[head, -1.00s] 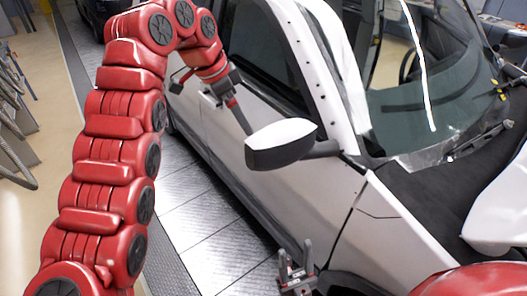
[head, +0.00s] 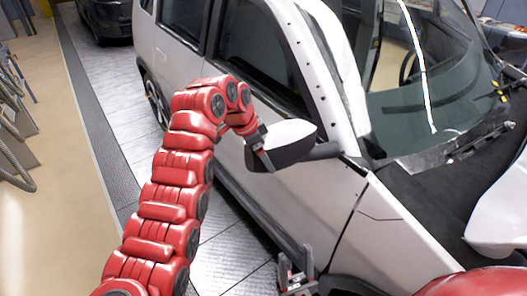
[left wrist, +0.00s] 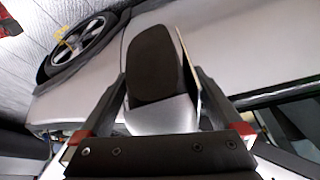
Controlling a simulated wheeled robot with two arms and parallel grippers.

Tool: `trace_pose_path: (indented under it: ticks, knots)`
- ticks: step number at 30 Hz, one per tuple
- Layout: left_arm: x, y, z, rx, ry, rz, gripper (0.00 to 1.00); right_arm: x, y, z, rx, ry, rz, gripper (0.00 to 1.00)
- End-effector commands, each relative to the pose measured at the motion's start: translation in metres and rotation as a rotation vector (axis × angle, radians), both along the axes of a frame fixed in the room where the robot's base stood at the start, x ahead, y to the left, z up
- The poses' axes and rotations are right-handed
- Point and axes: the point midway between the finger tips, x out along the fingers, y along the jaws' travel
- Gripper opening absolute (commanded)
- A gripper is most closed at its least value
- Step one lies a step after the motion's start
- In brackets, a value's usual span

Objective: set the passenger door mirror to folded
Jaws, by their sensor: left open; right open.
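The passenger door mirror (head: 290,150), with a white top and a black underside, sticks out sideways from the white car's door (head: 290,195) on a dark arm. My left gripper (head: 258,152) is at the mirror's outer end in the head view. In the left wrist view, the mirror (left wrist: 152,65) lies between the two open fingers of my left gripper (left wrist: 158,85), showing a dark face and a pale grey part. I cannot tell whether a finger touches it. My right gripper (head: 297,276) is open and empty, low beside the front fender, away from the mirror.
The windscreen (head: 420,95) and black cowl (head: 435,195) are right of the mirror. Clear floor (head: 90,120) runs along the car's side, with metal racks (head: 15,125) at the left. A dark vehicle (head: 105,18) stands behind. A wheel (left wrist: 78,45) shows in the left wrist view.

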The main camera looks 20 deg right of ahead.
Motion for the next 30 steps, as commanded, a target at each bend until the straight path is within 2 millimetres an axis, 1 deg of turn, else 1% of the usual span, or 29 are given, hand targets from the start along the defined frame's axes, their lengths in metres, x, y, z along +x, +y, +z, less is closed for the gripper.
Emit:
trace_pose_path:
  ticks: [9, 11, 12, 17, 18, 20, 24, 26, 30]
  knots:
    - [0.0002, -0.0014, -0.0037, 0.000, 0.000, 0.000, 1.00, 0.0001, 0.0000, 0.0010, 0.000, 0.000, 0.000, 0.50]
    - [0.0002, -0.0013, -0.0038, 0.000, 0.000, 0.000, 0.91, 0.0001, -0.0001, 0.0009, 0.000, 0.000, 0.000, 0.50]
    - [0.0002, -0.0013, -0.0038, 0.000, 0.000, 0.000, 0.84, 0.0001, 0.0001, 0.0010, 0.000, 0.000, 0.000, 0.50]
    - [0.0000, -0.0013, -0.0038, 0.000, 0.001, 0.000, 0.55, 0.0001, 0.0001, 0.0010, 0.000, 0.000, 0.000, 0.50]
    - [-0.0001, -0.0013, -0.0039, 0.000, 0.001, 0.000, 0.48, 0.0001, 0.0000, 0.0009, 0.000, 0.000, 0.000, 0.50]
    - [-0.0002, -0.0013, -0.0040, 0.000, 0.001, 0.000, 0.37, 0.0001, 0.0001, 0.0010, 0.000, 0.000, 0.000, 0.50]
    - [-0.0004, -0.0014, -0.0041, 0.001, 0.002, -0.001, 0.12, 0.0001, 0.0000, 0.0009, 0.000, 0.000, 0.000, 0.50]
    - [-0.0004, -0.0013, -0.0043, 0.001, 0.002, -0.001, 0.01, 0.0001, -0.0001, 0.0009, 0.000, 0.000, 0.000, 0.50]
    - [-0.0006, -0.0014, -0.0044, 0.001, 0.003, -0.001, 0.00, 0.0000, -0.0001, 0.0010, 0.000, 0.000, 0.000, 0.50]
